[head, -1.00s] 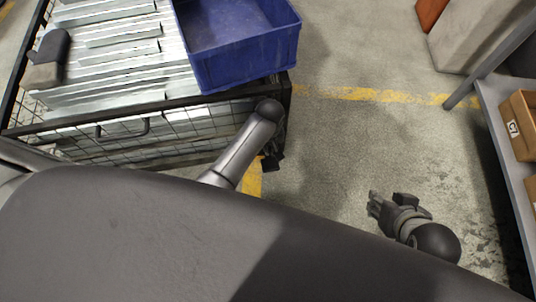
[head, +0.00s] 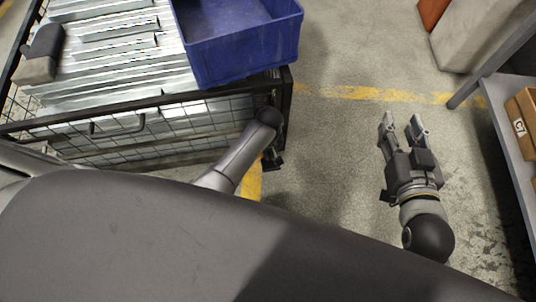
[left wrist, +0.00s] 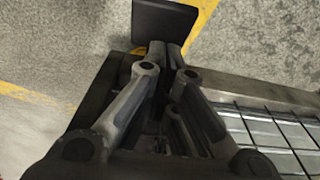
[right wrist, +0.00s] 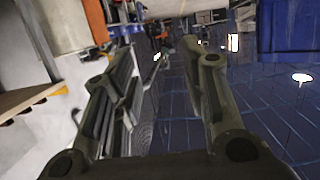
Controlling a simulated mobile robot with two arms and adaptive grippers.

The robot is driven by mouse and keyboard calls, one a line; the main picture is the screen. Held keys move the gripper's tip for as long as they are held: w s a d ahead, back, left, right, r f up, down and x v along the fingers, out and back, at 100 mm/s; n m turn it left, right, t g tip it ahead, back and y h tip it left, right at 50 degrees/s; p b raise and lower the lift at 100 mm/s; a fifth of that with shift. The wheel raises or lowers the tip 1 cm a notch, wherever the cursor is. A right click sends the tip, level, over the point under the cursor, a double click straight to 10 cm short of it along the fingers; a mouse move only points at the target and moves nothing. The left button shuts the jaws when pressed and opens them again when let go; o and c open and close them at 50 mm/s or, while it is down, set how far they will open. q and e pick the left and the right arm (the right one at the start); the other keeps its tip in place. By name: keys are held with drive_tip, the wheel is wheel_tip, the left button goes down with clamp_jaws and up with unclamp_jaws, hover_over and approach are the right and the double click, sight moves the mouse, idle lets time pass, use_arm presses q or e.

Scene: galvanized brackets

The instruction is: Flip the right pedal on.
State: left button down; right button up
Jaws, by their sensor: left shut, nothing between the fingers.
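A dark flat plate (left wrist: 165,20), which looks like the pedal, shows just beyond my left fingertips in the left wrist view. A small dark piece (head: 273,161) sticks out low at the right corner of the wire cart (head: 284,98); I cannot tell if it is the same part. My left gripper (left wrist: 163,50) is shut and empty, at the plate's near edge; contact is unclear. In the head view my left arm mostly hides it. My right gripper (head: 402,122) is open and empty over bare floor, right of the cart; its fingers also show in the right wrist view (right wrist: 160,52).
The cart holds galvanized brackets (head: 115,50) and a blue crate (head: 240,75). A grey shelf (head: 500,115) with a cardboard box (head: 524,120) stands at the right. Open concrete floor with a yellow line (head: 370,94) lies between the cart and shelf.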

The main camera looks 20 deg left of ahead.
sight(271, 161)
use_arm(q)
wheel_tip(271, 161, down, 3)
drive_tip(key=shift+w+b, duration=0.1)
drive_tip(key=shift+b, duration=0.65)
drive_tip(key=shift+f, duration=0.2)
use_arm(e)
wheel_tip(271, 161, up, 9)
drive_tip(key=a+t+y, duration=0.1)
drive_tip(key=t, duration=0.4)
drive_tip(key=shift+w+a+y, duration=0.2)
drive_tip(key=shift+w+y, duration=0.1)
drive_tip(key=shift+w, duration=0.05)
drive_tip(key=shift+f, duration=0.2)
